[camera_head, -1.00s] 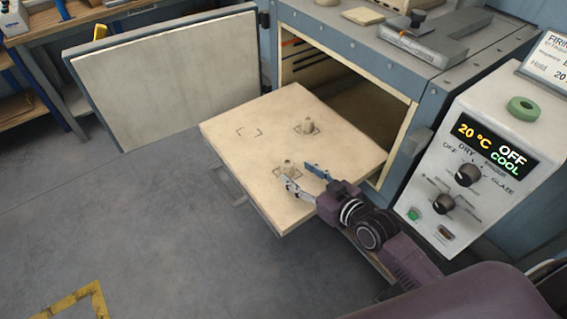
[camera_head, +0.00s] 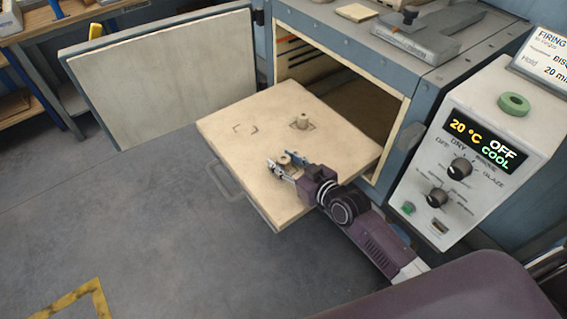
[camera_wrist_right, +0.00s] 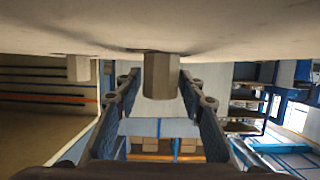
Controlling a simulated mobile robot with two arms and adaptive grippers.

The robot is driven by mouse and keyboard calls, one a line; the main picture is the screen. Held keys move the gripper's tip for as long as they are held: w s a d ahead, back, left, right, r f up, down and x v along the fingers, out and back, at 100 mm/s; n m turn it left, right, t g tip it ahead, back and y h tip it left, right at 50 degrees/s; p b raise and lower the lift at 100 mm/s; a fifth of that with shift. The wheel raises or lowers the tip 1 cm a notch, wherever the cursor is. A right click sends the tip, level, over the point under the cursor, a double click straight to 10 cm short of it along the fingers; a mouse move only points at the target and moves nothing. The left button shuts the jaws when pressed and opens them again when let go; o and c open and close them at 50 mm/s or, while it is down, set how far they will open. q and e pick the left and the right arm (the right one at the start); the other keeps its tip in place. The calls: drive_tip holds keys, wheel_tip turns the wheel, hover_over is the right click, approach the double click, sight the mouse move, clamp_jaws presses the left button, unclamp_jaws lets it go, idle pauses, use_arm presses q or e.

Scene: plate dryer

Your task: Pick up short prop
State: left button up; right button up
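Two small beige props stand on the pulled-out kiln shelf (camera_head: 250,165). The nearer, shorter-looking prop (camera_head: 285,159) is at the shelf's front; the other prop (camera_head: 303,121) stands further back on a marked square. My right gripper (camera_head: 283,166) is low over the shelf, its fingers on either side of the nearer prop. In the right wrist view, the nearer prop (camera_wrist_right: 161,77) is between the open fingers (camera_wrist_right: 160,90), with small gaps on both sides, and still meets the shelf surface. The further prop (camera_wrist_right: 78,68) shows at the left. My left gripper is out of view.
An empty marked square (camera_head: 245,129) is on the shelf's left part. The open kiln chamber (camera_head: 345,100) lies behind the shelf, its door (camera_head: 165,80) swung left. The control box (camera_head: 475,160) stands close to the right of my arm.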

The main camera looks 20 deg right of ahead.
drive_tip(key=c, duration=0.8)
drive_tip(key=shift+c, duration=0.3)
drive_tip(key=shift+r, duration=0.15)
